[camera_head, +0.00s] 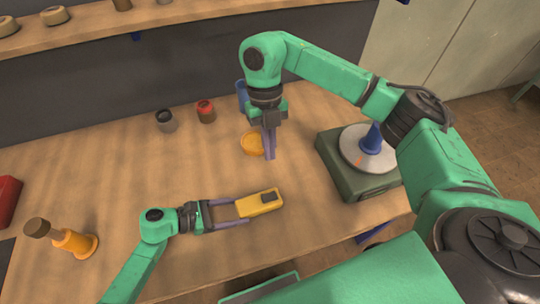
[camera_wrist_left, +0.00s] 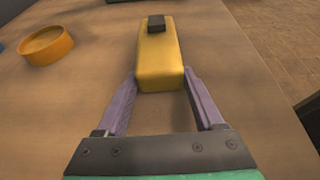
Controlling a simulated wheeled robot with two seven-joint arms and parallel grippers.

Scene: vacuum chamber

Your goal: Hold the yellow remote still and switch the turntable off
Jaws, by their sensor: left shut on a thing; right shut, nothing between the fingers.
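The yellow remote (camera_head: 256,205) lies on the wooden table with a dark raised button block on its far end. It also shows in the left wrist view (camera_wrist_left: 160,62). My left gripper (camera_head: 241,211) is shut on the near end of the remote, one purple finger on each side. My right gripper (camera_head: 269,156) is shut and empty, pointing down above the table behind the remote. The turntable (camera_head: 348,179) is a dark green box at the right, with a pale disc (camera_head: 356,161) and a blue cone on top. Whether it is spinning cannot be told.
An orange ring-shaped dish (camera_head: 251,145) is beside my right gripper. A dark jar (camera_head: 166,121) and a red-topped jar (camera_head: 206,111) stand at the back. The table's left middle is clear.

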